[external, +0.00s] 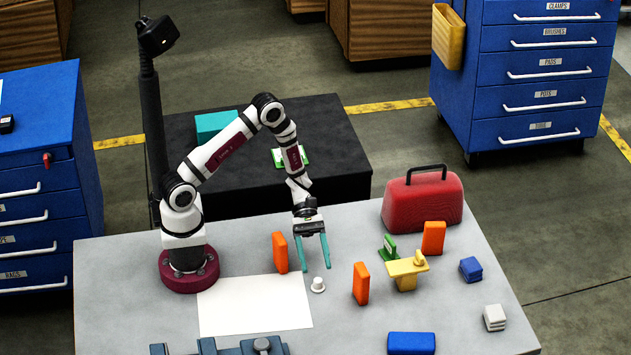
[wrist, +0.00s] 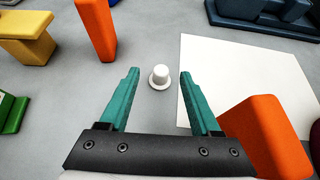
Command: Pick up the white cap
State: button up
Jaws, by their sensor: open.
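The white cap (external: 318,285) stands upright on the grey table, a small cylinder with a wider brim at its base. It lies near the right edge of the white sheet. In the wrist view the cap (wrist: 160,77) sits centred between the fingertips and a little beyond them. My gripper (external: 314,253) has teal fingers spread apart and pointing down above the table, just behind the cap. In the wrist view the gripper (wrist: 158,74) is empty, and neither finger appears to touch the cap.
Orange blocks stand on both sides, one at left (external: 280,252) close to my gripper and one at right (external: 361,283). A white sheet (external: 255,306) lies left of the cap. A yellow piece (external: 407,268), a green piece (external: 388,248) and a red toolbox (external: 422,203) are farther right.

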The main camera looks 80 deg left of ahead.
aim_at(318, 281)
jog(key=x, duration=0.5)
jog(key=shift+s+f, duration=0.1)
jog(key=shift+f, duration=0.25)
grip_shut()
